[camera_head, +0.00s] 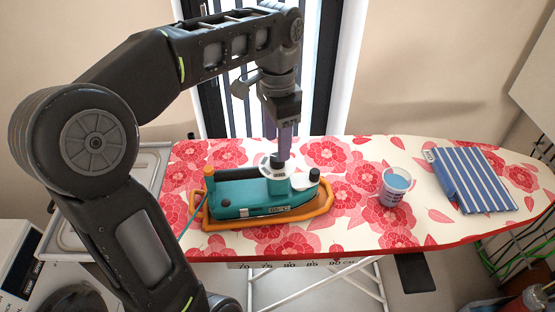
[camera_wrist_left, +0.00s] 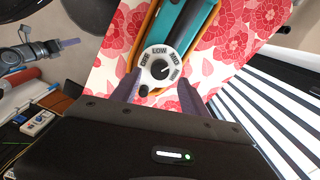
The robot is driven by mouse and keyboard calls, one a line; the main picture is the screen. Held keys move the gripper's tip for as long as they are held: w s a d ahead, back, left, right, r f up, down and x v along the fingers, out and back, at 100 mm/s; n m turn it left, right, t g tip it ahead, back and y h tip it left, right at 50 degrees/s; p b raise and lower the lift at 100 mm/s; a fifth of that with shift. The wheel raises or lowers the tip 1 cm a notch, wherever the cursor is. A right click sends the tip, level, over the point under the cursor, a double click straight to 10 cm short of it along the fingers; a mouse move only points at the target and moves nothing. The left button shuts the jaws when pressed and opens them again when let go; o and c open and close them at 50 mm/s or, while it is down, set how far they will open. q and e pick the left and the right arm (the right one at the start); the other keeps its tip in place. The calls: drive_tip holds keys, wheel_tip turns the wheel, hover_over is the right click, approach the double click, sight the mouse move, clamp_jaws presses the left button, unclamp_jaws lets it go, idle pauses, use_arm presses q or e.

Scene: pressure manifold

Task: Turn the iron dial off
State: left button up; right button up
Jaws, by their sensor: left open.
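The teal iron (camera_head: 240,190) lies on its side-to-side length in an orange-rimmed rest on the ironing board. In the left wrist view the dial (camera_wrist_left: 160,66) shows the marks OFF, LOW and MED around a dark centre; the pointer's setting is hard to read. My left gripper (camera_head: 283,150) points down over the dial. In the left wrist view its two purple fingers (camera_wrist_left: 158,92) are apart, one on each side of the dial's lower edge, with nothing held. Contact cannot be told.
The ironing board (camera_head: 350,230) has a red flower cover. A cup of blue liquid (camera_head: 395,186) and a folded striped cloth (camera_head: 472,180) stand to the right of the iron. The cover between iron and cup is clear. My other gripper (camera_wrist_left: 58,45) appears small in the left wrist view.

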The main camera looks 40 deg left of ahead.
sight(277, 161)
use_arm(q)
wheel_tip(277, 161, down, 2)
drive_tip(key=shift+f+b, duration=0.1)
drive_tip(key=shift+b, duration=0.4)
drive_tip(key=shift+f+p, duration=0.35)
drive_tip(key=shift+f, duration=0.65)
drive_tip(key=shift+c, duration=0.2)
clamp_jaws()
